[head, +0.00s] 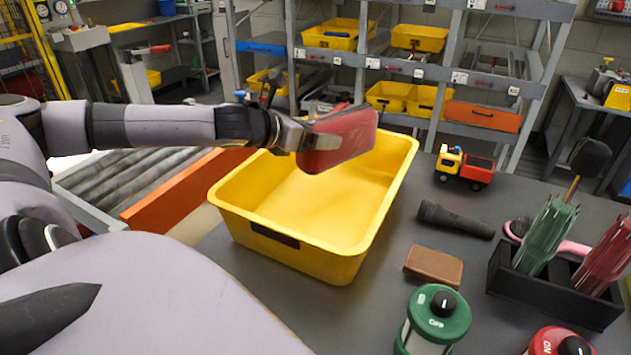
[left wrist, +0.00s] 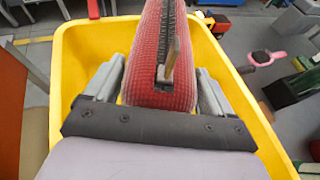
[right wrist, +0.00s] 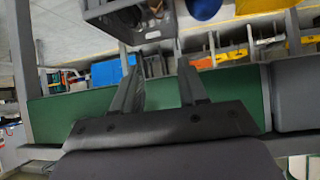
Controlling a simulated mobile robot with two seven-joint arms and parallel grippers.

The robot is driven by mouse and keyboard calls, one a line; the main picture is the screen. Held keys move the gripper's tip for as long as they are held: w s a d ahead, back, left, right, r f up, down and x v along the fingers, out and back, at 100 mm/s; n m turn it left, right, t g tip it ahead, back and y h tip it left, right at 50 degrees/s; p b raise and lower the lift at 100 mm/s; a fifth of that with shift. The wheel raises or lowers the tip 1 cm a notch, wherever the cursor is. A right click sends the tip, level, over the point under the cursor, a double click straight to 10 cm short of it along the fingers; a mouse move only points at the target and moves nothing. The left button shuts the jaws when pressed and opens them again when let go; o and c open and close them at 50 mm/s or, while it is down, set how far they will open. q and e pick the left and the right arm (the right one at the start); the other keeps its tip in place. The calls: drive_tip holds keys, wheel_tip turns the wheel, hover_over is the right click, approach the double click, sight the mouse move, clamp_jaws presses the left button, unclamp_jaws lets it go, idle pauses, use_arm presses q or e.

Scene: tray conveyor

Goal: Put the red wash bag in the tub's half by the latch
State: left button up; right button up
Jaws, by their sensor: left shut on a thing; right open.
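The red wash bag (head: 345,140) is held in the air over the back part of the yellow tub (head: 300,255). My left gripper (head: 298,137) is shut on one end of the bag. In the left wrist view the bag (left wrist: 150,85) sits between the two fingers, its dark zip facing the camera, with the tub (left wrist: 75,65) below. The tub's visible floor is bare; the bag hides part of its far side. A dark rectangular plate (head: 273,235) is on the tub's near wall; I cannot tell if it is the latch. My right gripper (right wrist: 158,80) is open and empty, away from the tub.
On the grey table right of the tub are a toy truck (head: 465,168), a black flashlight (head: 455,219), a brown block (head: 433,266), a green-topped lantern (head: 437,315) and a black holder (head: 545,290) with folded umbrellas. A roller conveyor (head: 130,175) lies to the left.

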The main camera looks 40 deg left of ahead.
sight(315, 168)
use_arm(q)
wheel_tip(315, 168, down, 9)
drive_tip(key=b, duration=0.3)
drive_tip(key=shift+r+b, duration=0.15)
drive_tip(key=shift+b, duration=0.2)
